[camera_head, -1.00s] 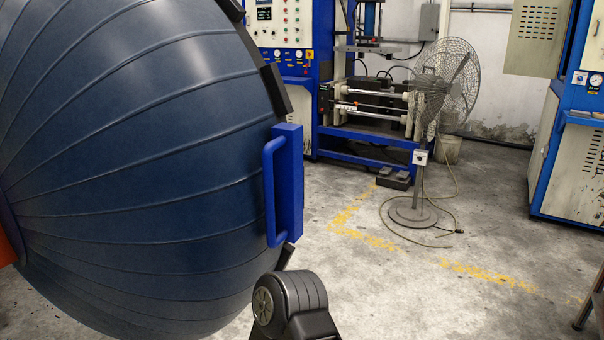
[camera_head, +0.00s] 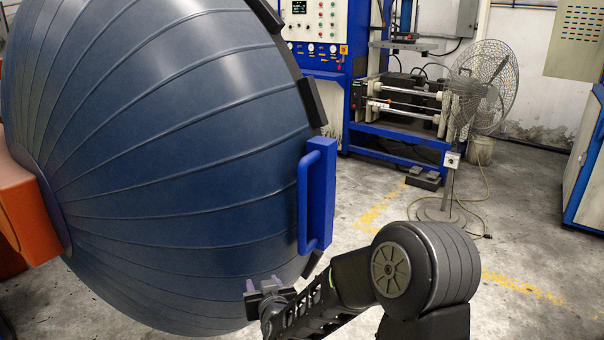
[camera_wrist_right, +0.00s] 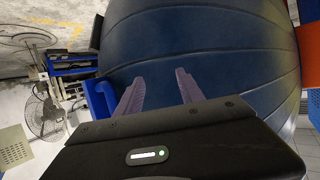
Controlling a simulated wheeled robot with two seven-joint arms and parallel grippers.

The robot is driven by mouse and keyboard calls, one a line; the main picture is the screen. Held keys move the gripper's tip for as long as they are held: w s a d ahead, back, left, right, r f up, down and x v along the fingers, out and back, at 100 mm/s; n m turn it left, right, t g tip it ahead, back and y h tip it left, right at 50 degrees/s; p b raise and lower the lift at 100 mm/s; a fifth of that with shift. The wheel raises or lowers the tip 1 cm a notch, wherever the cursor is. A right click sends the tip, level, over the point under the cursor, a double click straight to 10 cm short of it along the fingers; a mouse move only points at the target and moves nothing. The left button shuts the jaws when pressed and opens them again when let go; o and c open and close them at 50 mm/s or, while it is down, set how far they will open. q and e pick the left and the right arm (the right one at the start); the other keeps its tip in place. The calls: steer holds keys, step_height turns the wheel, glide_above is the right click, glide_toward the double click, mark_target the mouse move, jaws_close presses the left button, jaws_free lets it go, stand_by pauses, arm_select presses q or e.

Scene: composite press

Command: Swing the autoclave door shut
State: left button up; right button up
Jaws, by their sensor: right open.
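The autoclave door (camera_head: 180,150) is a large dark blue ribbed dome that fills the left of the head view. It also fills the upper middle of the right wrist view (camera_wrist_right: 220,60). A blue handle (camera_head: 318,195) stands on its right edge, and it shows left of the fingers in the wrist view (camera_wrist_right: 101,98). My right gripper (camera_head: 265,284) is open and empty, in front of the door's lower part, below and left of the handle. Its two purple fingers (camera_wrist_right: 160,88) point at the door surface. I cannot tell whether they touch it. My left gripper is out of view.
An orange part (camera_head: 22,205) sits at the dome's centre on the left. A blue and white machine (camera_head: 318,40) and a press frame (camera_head: 400,110) stand behind. A pedestal fan (camera_head: 484,85) stands to the right, with a cable on the floor.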

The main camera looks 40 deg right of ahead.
mark_target(302, 187)
arm_select(q)
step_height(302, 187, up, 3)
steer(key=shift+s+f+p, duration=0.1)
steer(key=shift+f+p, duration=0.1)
steer(key=shift+p, duration=0.6)
arm_select(e)
steer(key=d+r+m+h, duration=0.1)
steer(key=d+r+h, duration=0.1)
steer(key=r, duration=0.4)
steer(key=s+d+r+m+t+h, duration=0.1)
steer(key=d+r+h, duration=0.1)
steer(key=d+r, duration=0.3)
steer(key=d+r+m+h, duration=0.1)
steer(key=d+r, duration=0.3)
steer(key=r, duration=0.5)
steer(key=shift+s+r+t+h, duration=0.15)
steer(key=shift+s+t+h, duration=0.2)
steer(key=shift+h, duration=0.25)
steer(key=shift+w, duration=0.1)
steer(key=p+x, duration=0.2)
steer(key=x, duration=0.4)
steer(key=shift+w+d, duration=0.1)
steer(key=shift+w, duration=0.15)
steer(key=shift+w+d, duration=0.35)
steer(key=shift+w, duration=0.1)
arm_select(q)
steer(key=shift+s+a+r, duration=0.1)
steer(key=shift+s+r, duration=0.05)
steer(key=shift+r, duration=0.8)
